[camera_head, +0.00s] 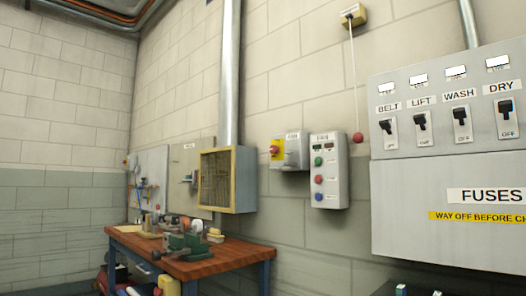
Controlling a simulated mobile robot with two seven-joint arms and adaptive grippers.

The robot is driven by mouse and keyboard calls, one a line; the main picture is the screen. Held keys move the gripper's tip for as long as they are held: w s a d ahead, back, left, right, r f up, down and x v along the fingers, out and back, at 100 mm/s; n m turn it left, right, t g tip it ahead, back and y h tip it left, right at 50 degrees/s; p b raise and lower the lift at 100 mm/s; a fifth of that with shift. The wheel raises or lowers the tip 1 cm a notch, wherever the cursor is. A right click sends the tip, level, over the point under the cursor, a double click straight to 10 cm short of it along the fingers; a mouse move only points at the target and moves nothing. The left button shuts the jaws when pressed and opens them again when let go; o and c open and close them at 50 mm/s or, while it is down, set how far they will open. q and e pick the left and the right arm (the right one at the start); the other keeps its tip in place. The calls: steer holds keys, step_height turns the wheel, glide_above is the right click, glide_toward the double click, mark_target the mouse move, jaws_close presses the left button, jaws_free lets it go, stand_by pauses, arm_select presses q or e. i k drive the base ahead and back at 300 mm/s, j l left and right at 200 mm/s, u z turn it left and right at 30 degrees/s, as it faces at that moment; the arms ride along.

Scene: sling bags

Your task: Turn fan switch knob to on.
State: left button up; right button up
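A red rotary knob on a yellow plate (275,150) sits on the left part of a small grey wall box (295,151). Neither of my grippers is in view.
A grey push-button box (342,170) hangs right of the knob box. A large fuse panel with several lever switches (385,230) fills the right. A red ball pull cord (358,137) hangs between them. A cluttered wooden workbench (240,258) stands below left.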

mark_target(274, 149)
steer(key=i+j, duration=0.15)
steer(key=j, duration=0.2)
steer(key=i+j+z, duration=0.1)
steer(key=j, duration=0.25)
steer(key=i+j, duration=0.15)
steer(key=j, duration=0.25)
steer(key=i+z, duration=0.05)
